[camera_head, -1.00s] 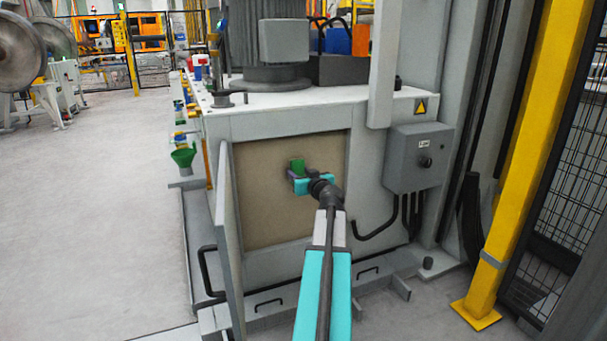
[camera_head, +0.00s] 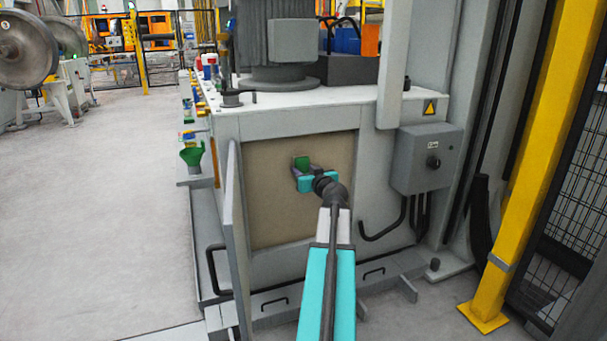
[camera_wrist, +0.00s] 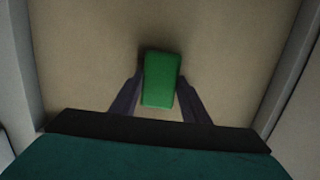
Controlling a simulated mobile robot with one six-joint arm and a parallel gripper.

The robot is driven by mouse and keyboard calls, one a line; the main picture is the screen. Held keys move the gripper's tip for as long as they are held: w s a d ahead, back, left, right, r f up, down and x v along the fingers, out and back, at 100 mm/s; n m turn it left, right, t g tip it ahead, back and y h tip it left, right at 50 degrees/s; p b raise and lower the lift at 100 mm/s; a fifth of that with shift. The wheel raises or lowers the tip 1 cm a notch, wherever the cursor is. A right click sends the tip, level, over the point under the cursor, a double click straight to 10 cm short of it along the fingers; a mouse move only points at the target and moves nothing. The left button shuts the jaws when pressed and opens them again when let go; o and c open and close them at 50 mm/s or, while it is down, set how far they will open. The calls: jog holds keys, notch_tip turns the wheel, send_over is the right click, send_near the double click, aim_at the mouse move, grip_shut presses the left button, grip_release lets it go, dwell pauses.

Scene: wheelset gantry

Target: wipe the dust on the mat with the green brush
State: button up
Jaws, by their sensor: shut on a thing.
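The green brush (camera_head: 302,163) is held in my gripper (camera_head: 303,172), in front of the tan mat (camera_head: 270,215). The mat is an upright beige panel set in the front of the grey cabinet. In the wrist view the brush (camera_wrist: 161,80) is a green block between the two dark fingers of my gripper (camera_wrist: 160,98), which are shut on it. The mat (camera_wrist: 225,60) fills the background there. The brush is at or very close to the mat's surface; I cannot tell whether it touches. No separate dust patch can be made out on the mat.
An open door panel (camera_head: 238,240) stands at the mat's left edge. A grey switch box (camera_head: 427,158) is on the right, with a yellow post (camera_head: 530,150) beyond it. A green funnel (camera_head: 191,156) sits on the left ledge. The floor (camera_head: 110,220) at left is clear.

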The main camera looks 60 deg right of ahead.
aim_at(318, 164)
jog(key=shift+w+d+r, duration=0.1)
jog(key=shift+d+r, duration=0.05)
jog(key=shift+r, duration=0.05)
jog(key=shift+s+d+f, duration=0.1)
jog(key=shift+s+d, duration=1)
jog(key=shift+d, duration=0.15)
jog(key=shift+s+d, duration=0.1)
jog(key=shift+s+d, duration=0.45)
jog(key=shift+d, duration=0.3)
jog(key=shift+s+d, duration=0.4)
jog(key=shift+d, duration=0.3)
jog(key=shift+s+d, duration=0.1)
jog(key=shift+s+d, duration=1)
jog(key=shift+d, duration=0.25)
jog(key=shift+s+a, duration=0.1)
jog(key=shift+a, duration=0.05)
